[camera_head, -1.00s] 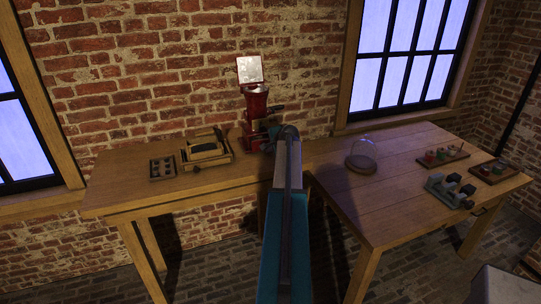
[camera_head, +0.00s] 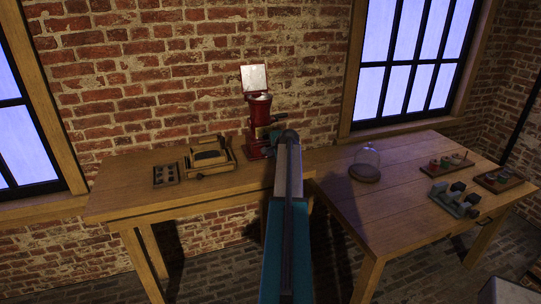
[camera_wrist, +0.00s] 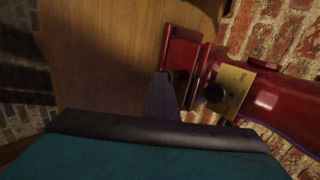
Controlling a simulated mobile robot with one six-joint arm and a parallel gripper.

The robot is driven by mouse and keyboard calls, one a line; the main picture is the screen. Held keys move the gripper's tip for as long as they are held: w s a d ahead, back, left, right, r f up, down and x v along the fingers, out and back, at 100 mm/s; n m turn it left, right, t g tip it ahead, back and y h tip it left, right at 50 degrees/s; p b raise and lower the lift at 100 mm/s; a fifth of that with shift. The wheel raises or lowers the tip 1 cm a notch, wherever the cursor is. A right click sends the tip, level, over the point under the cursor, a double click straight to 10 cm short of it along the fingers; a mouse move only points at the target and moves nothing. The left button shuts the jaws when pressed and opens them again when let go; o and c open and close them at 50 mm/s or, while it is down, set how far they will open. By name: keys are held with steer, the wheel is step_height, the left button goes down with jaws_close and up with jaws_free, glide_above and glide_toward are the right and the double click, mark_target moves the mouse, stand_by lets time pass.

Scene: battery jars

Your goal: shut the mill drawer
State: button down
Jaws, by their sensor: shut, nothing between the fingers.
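The red mill (camera_head: 258,124) stands upright at the right end of the left table, its pale lid raised at the top. In the wrist view the mill (camera_wrist: 267,99) lies sideways, with a brass plate and a dark knob on its body and a red base block at its left end. My gripper (camera_wrist: 166,80) is shut and empty, its fingertips close beside that base block; I cannot tell whether they touch.
A wooden box with a dark top (camera_head: 209,157) and a dark holed tray (camera_head: 166,176) stand left of the mill. The right table (camera_head: 367,215) holds a glass dome (camera_head: 367,160), a grey block rack (camera_head: 454,201) and small trays. The brick wall is close behind the mill.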

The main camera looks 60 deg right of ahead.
steer(key=shift+s+a, duration=0.2)
steer(key=shift+a, duration=0.15)
steer(key=s, duration=0.1)
steer(key=s+a, duration=0.2)
steer(key=shift+s+r+b, duration=0.25)
steer(key=shift+s+b, duration=0.05)
steer(key=shift+s, duration=0.1)
steer(key=b+v, duration=0.2)
steer(key=v, duration=0.7)
steer(key=shift+w, duration=0.15)
